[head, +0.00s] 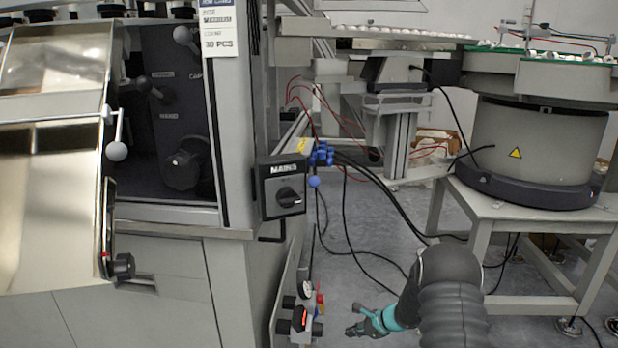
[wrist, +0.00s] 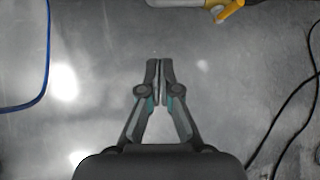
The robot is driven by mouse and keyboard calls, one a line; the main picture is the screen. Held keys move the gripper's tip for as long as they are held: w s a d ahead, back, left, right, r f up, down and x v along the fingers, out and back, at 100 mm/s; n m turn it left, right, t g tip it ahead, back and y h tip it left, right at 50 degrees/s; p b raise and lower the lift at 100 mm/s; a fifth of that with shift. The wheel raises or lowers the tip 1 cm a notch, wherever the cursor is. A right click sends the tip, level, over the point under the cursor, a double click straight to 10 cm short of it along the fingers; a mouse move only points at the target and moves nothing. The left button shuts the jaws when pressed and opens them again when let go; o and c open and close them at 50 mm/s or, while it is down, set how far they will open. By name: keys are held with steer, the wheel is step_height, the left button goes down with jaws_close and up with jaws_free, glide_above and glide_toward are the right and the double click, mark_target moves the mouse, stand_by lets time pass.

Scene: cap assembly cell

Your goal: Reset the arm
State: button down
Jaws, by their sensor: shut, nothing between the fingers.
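My gripper (wrist: 160,64) points down over the bare grey floor in the wrist view. Its two dark fingers with teal parts are closed together with nothing between them. In the head view my gripper (head: 352,331) shows low in the picture, right of the machine's lower valve fittings and apart from them. My arm comes in from the bottom edge, and its dark ribbed part hides some of the floor.
The machine cabinet (head: 160,255) with its MAINS switch box (head: 284,190) stands at left. A bowl feeder (head: 530,140) sits on a grey stand (head: 528,215) at right. Black cables (head: 350,225) cross the floor between them. A blue cable (wrist: 44,75) and a yellow-grey object (wrist: 228,10) show in the wrist view.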

steer(key=s+r+n+h+p, duration=0.3)
steer(key=s+r+n, duration=0.7)
steer(key=s+r, duration=1.1)
steer(key=s+d+r+n+t+h+p, duration=0.1)
steer(key=s+r+n+h+p, duration=0.2)
steer(key=s+r+n, duration=0.7)
steer(key=s+r+h, duration=0.1)
steer(key=s+r, duration=1)
steer(key=r, duration=0.3)
steer(key=shift+s+h, duration=0.15)
steer(key=shift+h, duration=0.25)
steer(key=shift+d, duration=0.15)
